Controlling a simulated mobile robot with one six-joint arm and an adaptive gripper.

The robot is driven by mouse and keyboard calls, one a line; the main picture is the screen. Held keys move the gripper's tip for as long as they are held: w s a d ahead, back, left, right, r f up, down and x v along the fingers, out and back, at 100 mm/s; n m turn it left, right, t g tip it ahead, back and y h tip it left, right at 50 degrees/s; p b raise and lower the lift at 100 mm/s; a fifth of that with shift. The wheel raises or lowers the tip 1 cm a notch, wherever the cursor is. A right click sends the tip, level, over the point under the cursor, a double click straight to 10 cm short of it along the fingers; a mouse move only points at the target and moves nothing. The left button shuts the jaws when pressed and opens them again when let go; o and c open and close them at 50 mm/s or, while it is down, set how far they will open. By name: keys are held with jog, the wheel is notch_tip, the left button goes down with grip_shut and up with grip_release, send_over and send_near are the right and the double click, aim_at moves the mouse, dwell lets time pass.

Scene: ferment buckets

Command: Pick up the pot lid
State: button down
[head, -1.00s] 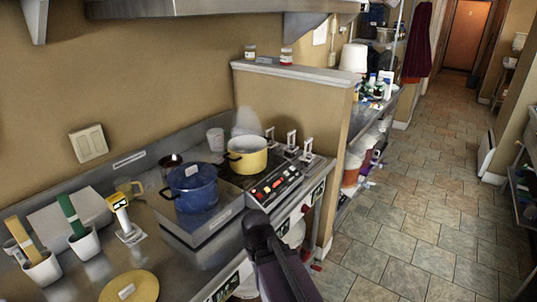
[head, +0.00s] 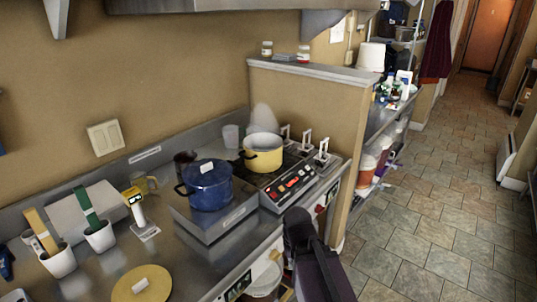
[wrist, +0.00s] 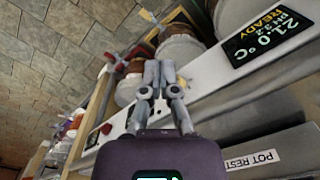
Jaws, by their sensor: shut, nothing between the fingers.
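A flat round yellow lid (head: 155,279) with a small white label or knob on top lies on the steel counter at the bottom of the head view. A yellow pot (head: 263,158) stands uncovered on the stove with vapour above it. A blue pot (head: 209,190) stands left of it with a blue lid on. My gripper (wrist: 158,72) is shut and empty in the wrist view, pointing past the counter front toward the floor and lower shelf. In the head view my arm is right of the counter edge, well apart from the yellow lid; its fingertips are not clear there.
Two white holders (head: 58,262) with tools stand left on the counter, near a yellow-headed device (head: 139,212). A control panel (head: 290,184) fronts the stove. A partition (head: 305,110) rises behind it. The tiled floor (head: 430,225) on the right is open.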

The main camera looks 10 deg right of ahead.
jog(key=c, duration=1.4)
grip_release()
grip_release()
notch_tip(320, 180, up, 14)
jog(key=n+p, duration=0.8)
jog(key=p, duration=0.6)
send_over(139, 283)
jog(key=shift+f, duration=0.1)
jog(key=shift+f, duration=0.1)
notch_tip(139, 283, down, 8)
jog(key=b, duration=0.8)
jog(key=shift+f+b, duration=0.2)
jog(key=shift+b, duration=0.2)
jog(key=shift+f, duration=0.1)
